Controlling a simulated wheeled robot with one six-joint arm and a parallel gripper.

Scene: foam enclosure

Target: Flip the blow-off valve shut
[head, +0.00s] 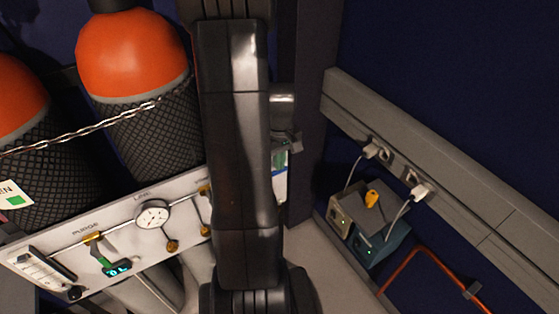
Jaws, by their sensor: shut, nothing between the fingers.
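A pale panel (60,260) stands at the lower left in the head view, below the gas cylinders. It carries a round white gauge (153,214) and a yellow fitting under the word PURGE (93,238). Another yellow fitting (204,189) sits at the panel's right, beside my arm, with brass-coloured round parts (172,246) lower down. No label reading blow-off is legible, so I cannot tell which fitting is that valve or how it stands. My arm runs up the middle and covers the panel's right part. My gripper's fingers are not visible.
Two orange-topped cylinders in black mesh (134,50) stand behind a chain (90,130). At right, two small boxes (372,235) with a yellow part on top (373,199) sit below wall sockets (386,153).

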